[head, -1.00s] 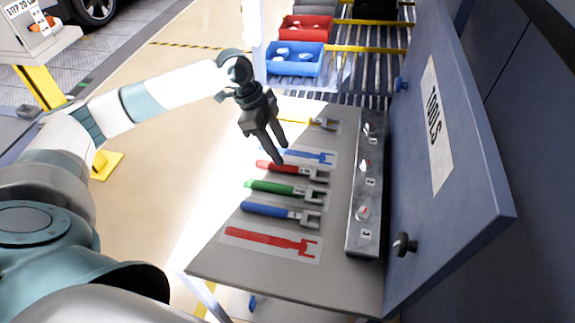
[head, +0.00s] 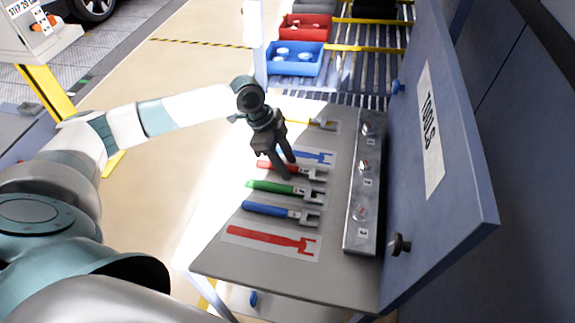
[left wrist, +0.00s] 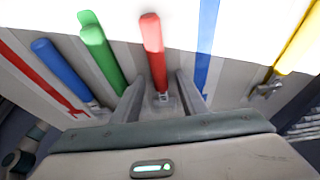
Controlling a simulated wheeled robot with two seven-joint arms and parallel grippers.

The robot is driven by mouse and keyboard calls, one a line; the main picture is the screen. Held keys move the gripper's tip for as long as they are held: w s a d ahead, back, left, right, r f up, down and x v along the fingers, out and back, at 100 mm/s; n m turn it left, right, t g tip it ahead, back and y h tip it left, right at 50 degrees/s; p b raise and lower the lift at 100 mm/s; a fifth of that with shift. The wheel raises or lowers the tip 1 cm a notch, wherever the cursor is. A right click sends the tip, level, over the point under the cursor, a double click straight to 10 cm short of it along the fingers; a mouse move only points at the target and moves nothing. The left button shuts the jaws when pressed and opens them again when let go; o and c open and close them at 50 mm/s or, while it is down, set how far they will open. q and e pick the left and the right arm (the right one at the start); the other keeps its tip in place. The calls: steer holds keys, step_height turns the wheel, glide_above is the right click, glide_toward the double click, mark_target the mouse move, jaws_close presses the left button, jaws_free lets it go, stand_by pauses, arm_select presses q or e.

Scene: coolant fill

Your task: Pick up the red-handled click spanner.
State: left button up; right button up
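The red-handled click spanner (head: 314,174) lies on the grey tool board, with its handle to the left and its metal jaw to the right in the head view. My left gripper (head: 289,168) is over its handle, fingers pointing down and partly hiding it. In the left wrist view, the red handle (left wrist: 153,45) runs between the two spread fingers of my left gripper (left wrist: 160,85), with a gap on each side. The gripper is open and empty. My right gripper is not in view.
A green-handled spanner (head: 270,187) and a blue-handled one (head: 266,209) lie close by. A yellow-handled spanner (head: 322,123) lies farther back. Red (head: 265,238) and blue (head: 322,157) spanner outlines are bare. A metal strip with dials (head: 362,190) and an upright TOOLS panel (head: 455,180) stand right.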

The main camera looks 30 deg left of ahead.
arm_select(q)
steer(key=shift+f, duration=0.1)
stand_by(0.7)
jaws_close()
